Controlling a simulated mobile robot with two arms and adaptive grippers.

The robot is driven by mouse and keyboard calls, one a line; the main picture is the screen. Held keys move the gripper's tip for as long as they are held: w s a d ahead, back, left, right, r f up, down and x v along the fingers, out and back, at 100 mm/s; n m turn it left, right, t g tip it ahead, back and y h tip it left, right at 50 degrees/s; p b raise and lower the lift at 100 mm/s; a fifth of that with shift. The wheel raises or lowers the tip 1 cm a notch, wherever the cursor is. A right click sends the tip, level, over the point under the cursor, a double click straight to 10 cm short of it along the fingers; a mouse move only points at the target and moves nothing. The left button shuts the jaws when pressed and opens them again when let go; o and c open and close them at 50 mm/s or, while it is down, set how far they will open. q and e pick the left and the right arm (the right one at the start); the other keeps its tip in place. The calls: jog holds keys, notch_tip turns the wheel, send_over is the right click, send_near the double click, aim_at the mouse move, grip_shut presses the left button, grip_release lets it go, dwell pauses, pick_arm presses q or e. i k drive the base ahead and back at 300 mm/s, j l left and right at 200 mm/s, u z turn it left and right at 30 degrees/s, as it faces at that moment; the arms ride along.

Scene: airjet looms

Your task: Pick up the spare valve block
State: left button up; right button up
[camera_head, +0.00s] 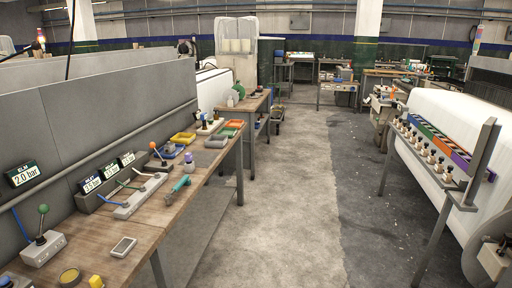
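Neither of my grippers shows in the head view. I cannot tell for certain which thing is the spare valve block. A pale block with a green-knobbed lever (43,249) sits at the near left of the wooden workbench (88,235), with a blue hose running to it. Another small pale block with knobs (209,127) stands toward the bench's far end.
Pressure displays (24,175) line the bench's back. A teal tool (178,188), grey handheld device (123,247), yellow tin (69,276), blue tray (171,152) and yellow tray (183,138) occupy the bench. The floor aisle (290,200) is clear. A loom with a rail (430,160) stands right.

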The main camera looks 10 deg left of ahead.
aim_at(169, 149)
jog(key=i+u, duration=0.2)
jog(key=i, duration=0.25)
jog(key=i+l+u, duration=0.2)
jog(key=i, duration=0.2)
jog(key=i+l+u, duration=0.2)
jog(key=i, duration=0.25)
jog(key=i+l+u, duration=0.2)
jog(key=i, duration=0.2)
